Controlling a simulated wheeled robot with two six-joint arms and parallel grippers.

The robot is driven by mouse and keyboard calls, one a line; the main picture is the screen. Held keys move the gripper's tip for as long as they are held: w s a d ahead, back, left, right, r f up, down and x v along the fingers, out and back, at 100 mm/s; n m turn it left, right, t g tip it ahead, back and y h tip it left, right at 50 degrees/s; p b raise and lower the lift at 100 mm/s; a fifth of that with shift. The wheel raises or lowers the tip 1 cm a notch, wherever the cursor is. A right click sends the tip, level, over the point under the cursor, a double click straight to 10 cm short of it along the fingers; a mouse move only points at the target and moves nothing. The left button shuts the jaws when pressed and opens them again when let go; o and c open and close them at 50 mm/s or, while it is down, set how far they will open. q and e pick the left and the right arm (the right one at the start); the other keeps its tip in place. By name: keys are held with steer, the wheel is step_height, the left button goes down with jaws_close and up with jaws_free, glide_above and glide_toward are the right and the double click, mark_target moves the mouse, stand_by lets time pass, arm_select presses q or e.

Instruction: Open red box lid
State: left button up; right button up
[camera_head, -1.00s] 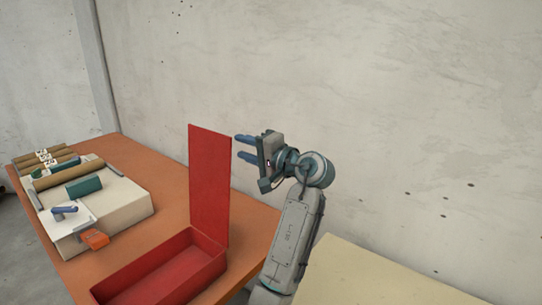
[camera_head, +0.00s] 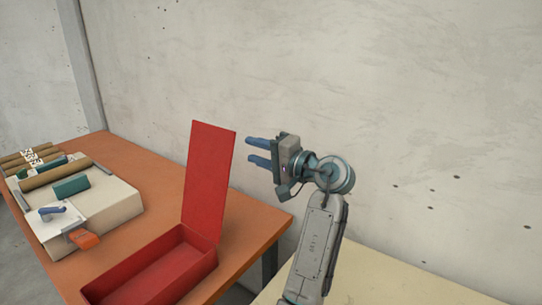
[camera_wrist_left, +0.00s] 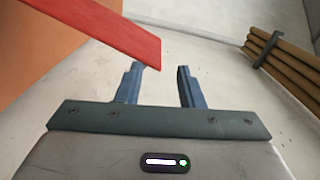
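The red box (camera_head: 150,277) sits on the orange table with its top open, and its inside looks empty where I can see it. Its red lid (camera_head: 209,183) stands up from the box's right end, leaning slightly outward to the right. My left gripper (camera_head: 258,151) is just right of the lid, open and empty, with its blue fingers pointing left. A gap shows between fingers and lid. My right gripper is not in view.
The orange table (camera_head: 245,215) also bears a pale winder block (camera_head: 110,205) with brown tubes (camera_head: 55,173) and an orange part (camera_head: 84,239) at the left. A beige surface (camera_head: 380,275) lies at the lower right. A concrete wall (camera_head: 400,90) stands behind.

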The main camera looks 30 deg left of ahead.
arm_select(q)
steer(key=d, duration=0.3)
steer(key=shift+s+d, duration=0.2)
steer(key=shift+d, duration=0.2)
stand_by(0.5)
stand_by(0.3)
